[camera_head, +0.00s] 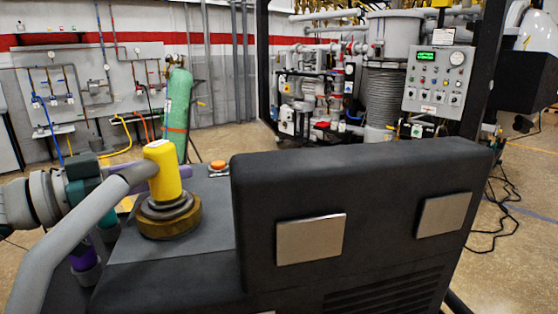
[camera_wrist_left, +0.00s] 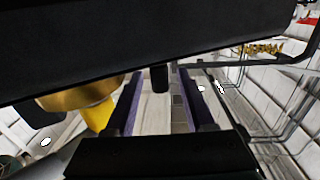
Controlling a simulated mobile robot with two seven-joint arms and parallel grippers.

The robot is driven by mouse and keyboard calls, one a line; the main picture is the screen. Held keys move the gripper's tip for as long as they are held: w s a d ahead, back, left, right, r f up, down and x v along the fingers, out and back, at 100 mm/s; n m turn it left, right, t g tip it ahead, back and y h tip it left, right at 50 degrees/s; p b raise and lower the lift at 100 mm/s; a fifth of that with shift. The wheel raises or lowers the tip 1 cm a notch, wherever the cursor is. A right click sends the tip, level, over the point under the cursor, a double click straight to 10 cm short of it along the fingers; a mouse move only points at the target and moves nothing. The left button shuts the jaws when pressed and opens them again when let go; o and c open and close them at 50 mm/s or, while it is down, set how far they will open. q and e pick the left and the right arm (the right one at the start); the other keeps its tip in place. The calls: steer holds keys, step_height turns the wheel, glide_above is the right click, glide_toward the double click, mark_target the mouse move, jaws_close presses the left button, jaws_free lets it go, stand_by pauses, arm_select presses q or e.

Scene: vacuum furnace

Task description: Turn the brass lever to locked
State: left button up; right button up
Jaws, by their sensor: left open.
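A round brass base (camera_head: 170,218) with a yellow upright hub (camera_head: 163,170) stands on the dark machine top at the left of the head view. A thick grey bar (camera_head: 85,225) runs from the lower left up to the hub; I cannot tell if they are joined. My left arm comes in behind the bar, and a purple finger part (camera_head: 198,171) shows behind the hub. In the left wrist view my left gripper (camera_wrist_left: 160,92) is open, its purple fingers apart. The brass base (camera_wrist_left: 82,95) and yellow hub (camera_wrist_left: 98,117) are outside the fingers, to the left. My right gripper is not seen.
The dark machine housing (camera_head: 350,200) rises right of the base. An orange button (camera_head: 218,164) is on the top behind it. A green cylinder (camera_head: 177,110) stands behind. A control panel (camera_head: 437,80) and furnace equipment are at the back right. A short dark peg (camera_wrist_left: 160,78) shows between the fingers.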

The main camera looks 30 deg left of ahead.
arm_select(q)
steer(key=v, duration=1)
steer(key=shift+p, duration=0.45)
